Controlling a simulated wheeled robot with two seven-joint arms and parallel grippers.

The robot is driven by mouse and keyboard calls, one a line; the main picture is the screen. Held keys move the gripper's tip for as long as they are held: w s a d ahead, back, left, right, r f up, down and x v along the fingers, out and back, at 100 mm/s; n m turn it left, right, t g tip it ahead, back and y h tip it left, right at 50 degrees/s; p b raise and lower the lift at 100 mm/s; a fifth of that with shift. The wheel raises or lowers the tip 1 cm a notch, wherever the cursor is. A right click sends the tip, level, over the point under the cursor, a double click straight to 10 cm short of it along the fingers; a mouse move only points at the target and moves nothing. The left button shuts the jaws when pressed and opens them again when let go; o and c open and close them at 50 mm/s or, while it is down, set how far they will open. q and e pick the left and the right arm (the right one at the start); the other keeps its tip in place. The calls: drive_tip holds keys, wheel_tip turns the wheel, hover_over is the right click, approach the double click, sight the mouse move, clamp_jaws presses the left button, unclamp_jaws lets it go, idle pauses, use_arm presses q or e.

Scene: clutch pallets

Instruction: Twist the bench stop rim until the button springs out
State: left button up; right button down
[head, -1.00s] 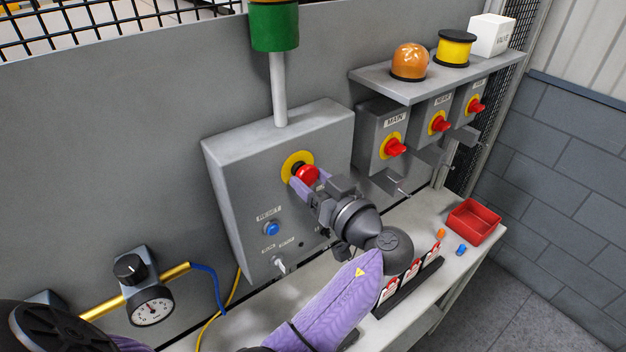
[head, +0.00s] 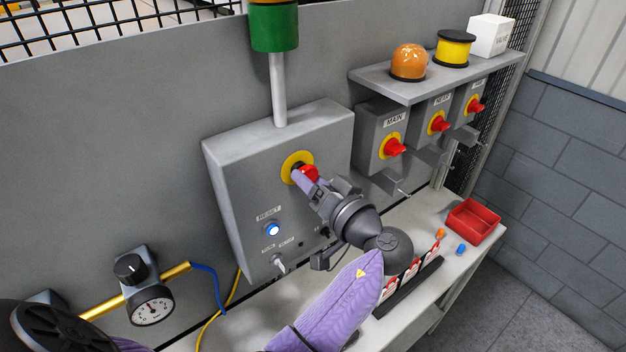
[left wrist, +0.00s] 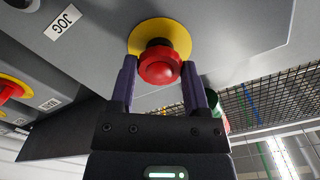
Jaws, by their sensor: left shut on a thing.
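The bench stop is a red mushroom button (head: 311,173) on a yellow ring (head: 290,163), on the front of a grey control box (head: 235,165). My left gripper (head: 307,179) is shut on the red rim. In the left wrist view the red button (left wrist: 160,68) sits between my two purple fingers, with a dark collar showing between it and the yellow ring (left wrist: 180,38). The blue reset button (head: 272,229) below it glows bright. My right gripper is not in view.
Grey boxes with red switches (head: 394,147) hang under a shelf (head: 440,77) at right. A red tray (head: 474,220) and a rack of red-and-white tags (head: 410,285) are on the bench. A gauge (head: 152,307) is at lower left. A green stack light (head: 274,30) stands above the box.

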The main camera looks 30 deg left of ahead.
use_arm(q)
drive_tip(key=shift+r+m, duration=0.1)
drive_tip(key=shift+m, duration=0.7)
drive_tip(key=o, duration=1.3)
drive_tip(key=shift+a, duration=0.1)
